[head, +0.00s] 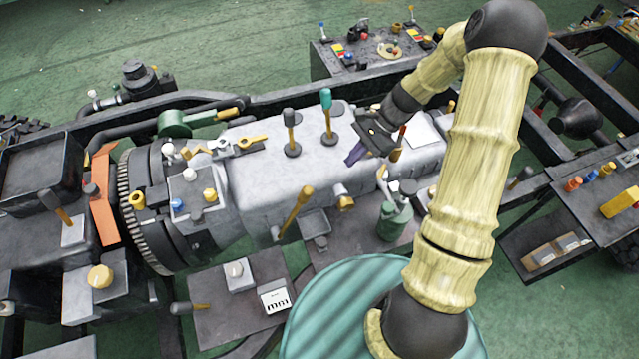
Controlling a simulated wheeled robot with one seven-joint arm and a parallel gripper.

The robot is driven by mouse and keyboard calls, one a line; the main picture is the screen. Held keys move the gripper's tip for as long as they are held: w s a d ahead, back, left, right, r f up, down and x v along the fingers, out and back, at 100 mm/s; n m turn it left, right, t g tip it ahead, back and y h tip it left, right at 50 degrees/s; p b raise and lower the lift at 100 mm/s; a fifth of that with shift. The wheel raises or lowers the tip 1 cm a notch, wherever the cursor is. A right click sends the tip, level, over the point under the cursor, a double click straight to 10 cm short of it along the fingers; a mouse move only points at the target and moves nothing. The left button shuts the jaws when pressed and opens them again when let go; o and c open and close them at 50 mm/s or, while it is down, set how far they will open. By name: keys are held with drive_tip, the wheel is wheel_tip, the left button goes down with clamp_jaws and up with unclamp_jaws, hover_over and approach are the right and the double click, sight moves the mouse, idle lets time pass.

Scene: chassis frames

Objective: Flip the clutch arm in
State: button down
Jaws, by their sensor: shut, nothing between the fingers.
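My gripper (358,153) is shut and empty, above the right part of the grey gearbox housing (255,185); its dark fingers point down and left. I cannot tell for sure which part is the clutch arm. A small yellow lever (250,143) lies nearly flat on top of the bell housing, left of my gripper and apart from it. A longer yellow-orange lever (296,211) leans on the near side of the housing.
A teal-topped lever (326,110) and a black-topped lever (290,130) stand upright between the bell housing and my gripper. A green bottle-shaped part (394,218) stands near my arm. Dark chassis rails (275,95) run behind. A grey plate (225,318) lies in front.

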drive_tip(key=s+a+f+p, duration=0.4)
drive_tip(key=a+f, duration=0.2)
drive_tip(key=a, duration=0.3)
drive_tip(key=shift+f, duration=0.1)
drive_tip(key=shift+p, duration=0.3)
